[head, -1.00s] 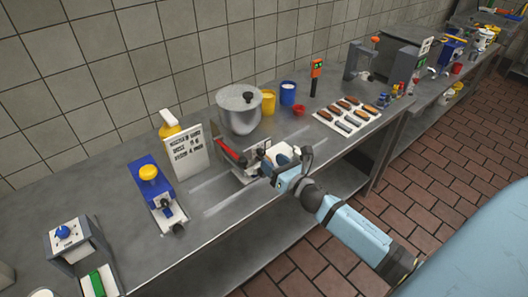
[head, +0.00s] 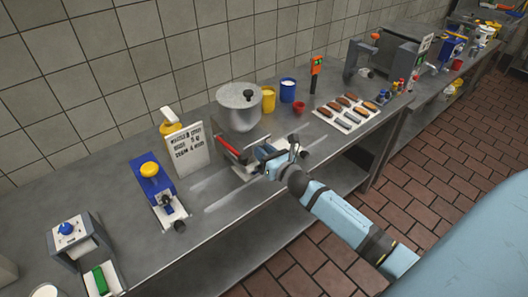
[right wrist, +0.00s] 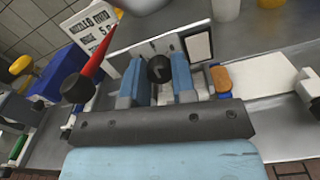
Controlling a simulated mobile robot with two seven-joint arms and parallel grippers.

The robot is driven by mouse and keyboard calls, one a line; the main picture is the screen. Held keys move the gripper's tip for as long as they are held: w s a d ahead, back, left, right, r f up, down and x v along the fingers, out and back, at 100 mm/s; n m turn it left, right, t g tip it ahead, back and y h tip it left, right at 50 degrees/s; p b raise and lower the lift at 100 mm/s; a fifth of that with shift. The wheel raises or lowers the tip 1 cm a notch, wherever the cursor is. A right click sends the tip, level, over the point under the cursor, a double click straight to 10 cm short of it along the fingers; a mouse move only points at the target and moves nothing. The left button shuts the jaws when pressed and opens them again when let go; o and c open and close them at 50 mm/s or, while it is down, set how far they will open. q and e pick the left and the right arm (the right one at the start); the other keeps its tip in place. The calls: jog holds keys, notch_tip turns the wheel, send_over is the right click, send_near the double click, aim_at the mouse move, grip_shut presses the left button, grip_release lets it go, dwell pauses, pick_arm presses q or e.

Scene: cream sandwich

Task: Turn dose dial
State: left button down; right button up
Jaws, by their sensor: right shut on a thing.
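My right gripper (head: 265,153) reaches over the counter to a low grey device with a red lever (head: 231,150). In the right wrist view, its two blue fingers (right wrist: 158,80) stand on either side of a round black dial knob (right wrist: 160,68) and are shut on it. A pale upright plate (right wrist: 198,46) stands just behind the fingers, and the red lever (right wrist: 97,56) rises at left. In the head view the gripper hides the dial. My left gripper is not in view.
A white sign (head: 188,148) with printed lines and a blue device with a yellow knob (head: 150,170) stand to the left. A steel pot (head: 238,112), yellow cup (head: 268,100) and blue cup (head: 288,92) stand behind. A tray of eclairs (head: 340,122) lies to the right.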

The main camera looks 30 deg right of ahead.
jog(key=m, duration=0.3)
jog(key=shift+m, duration=0.4)
jog(key=m, duration=0.3)
jog(key=shift+m, duration=0.4)
jog(key=m+p, duration=0.1)
jog(key=m, duration=0.5)
jog(key=m+p, duration=0.2)
jog(key=m, duration=0.3)
jog(key=shift+m, duration=0.4)
jog(key=shift+m+p, duration=0.55)
jog(key=shift+m, duration=1.65)
